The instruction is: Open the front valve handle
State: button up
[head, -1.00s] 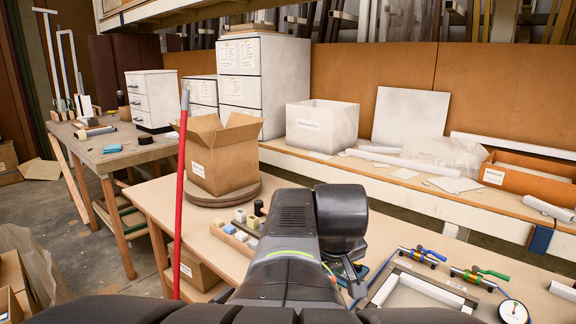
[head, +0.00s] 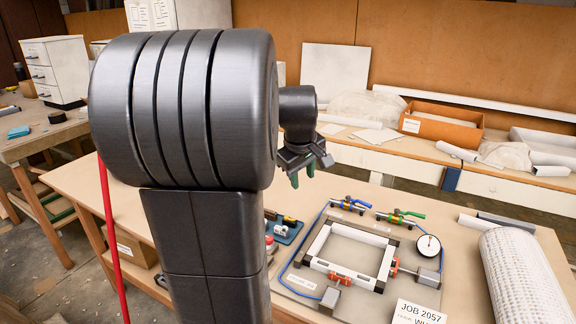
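A framed fixture board (head: 283,284) lies on the table at lower right in the head view. At its back edge are two small valves: one with a blue handle (head: 357,203) and one with a green handle (head: 413,214), right of the blue one. I cannot tell which of them is called the front valve. My gripper (head: 303,176) hangs above and left of the valves, clear of both. Its two greenish fingers point down with a gap between them and nothing held. My large arm link hides the middle left of the table.
A round gauge (head: 428,245) stands right of the green valve. A white rectangular frame (head: 318,243) lies on the board, with orange clamps (head: 394,267) beside it. A job card (head: 418,312) and a mesh roll (head: 522,280) are at the right. A red pole (head: 107,230) stands left.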

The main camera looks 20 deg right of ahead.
jog(key=w+d+f+n+g+p, duration=0.1)
jog(key=w+d+f+g+p, duration=0.15)
jog(key=w+d, duration=0.95)
jog(key=n, duration=0.1)
send_near(367, 204)
jog(key=f, duration=0.2)
jog(key=w+d+f+p, duration=0.1)
jog(key=f, duration=0.2)
jog(key=f+p, duration=0.1)
jog(key=f, duration=0.2)
jog(key=shift+w+d+f, duration=0.15)
jog(key=shift+d+f, duration=0.05)
jog(key=shift+f, duration=0.05)
grip_shut()
